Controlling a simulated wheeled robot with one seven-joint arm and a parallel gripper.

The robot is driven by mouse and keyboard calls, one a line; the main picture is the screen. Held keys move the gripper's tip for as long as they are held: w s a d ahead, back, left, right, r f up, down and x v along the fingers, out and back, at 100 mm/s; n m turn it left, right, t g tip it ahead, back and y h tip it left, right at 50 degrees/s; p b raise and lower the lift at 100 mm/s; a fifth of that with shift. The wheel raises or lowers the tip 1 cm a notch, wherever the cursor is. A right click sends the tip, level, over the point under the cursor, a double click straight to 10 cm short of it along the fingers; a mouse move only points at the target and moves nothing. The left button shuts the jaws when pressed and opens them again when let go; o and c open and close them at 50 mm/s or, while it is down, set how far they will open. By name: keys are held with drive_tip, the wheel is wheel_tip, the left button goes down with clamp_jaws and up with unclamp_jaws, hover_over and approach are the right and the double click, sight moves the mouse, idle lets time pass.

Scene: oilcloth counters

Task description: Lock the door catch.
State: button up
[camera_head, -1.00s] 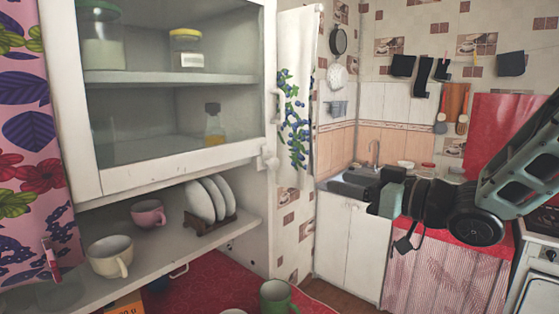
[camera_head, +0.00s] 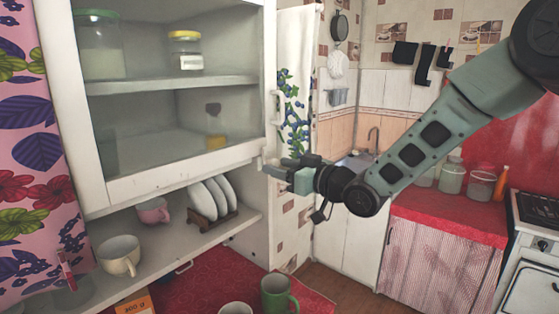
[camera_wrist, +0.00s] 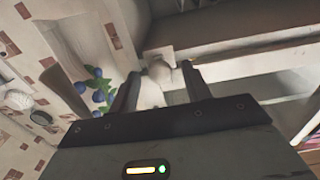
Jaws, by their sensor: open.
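The white door catch (camera_wrist: 160,68) has a rounded knob and a squarish plate. In the wrist view it lies between and just beyond my two fingertips. In the head view my gripper (camera_head: 273,166) is at the lower right corner of the glazed cabinet door (camera_head: 185,175) and largely hides the catch. The gripper is open, with a finger on each side of the knob in the wrist view (camera_wrist: 160,90); I cannot tell whether either finger touches it. The door appears closed against its white frame.
A white handle (camera_head: 277,106) sticks out above my gripper. A patterned towel (camera_head: 297,85) hangs close behind it. Plates (camera_head: 212,198), a pink cup (camera_head: 151,211) and a cream cup (camera_head: 119,255) stand on the open shelf below. A green mug (camera_head: 277,294) stands lower down.

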drive_tip(key=shift+w+a, duration=0.3)
drive_tip(key=shift+w, duration=0.05)
drive_tip(key=shift+c, duration=0.3)
drive_tip(key=c, duration=0.9)
drive_tip(key=shift+m+b, duration=0.65)
drive_tip(key=shift+m, duration=0.35)
drive_tip(key=o, duration=1)
drive_tip(key=shift+c, duration=0.2)
drive_tip(key=shift+s, duration=0.1)
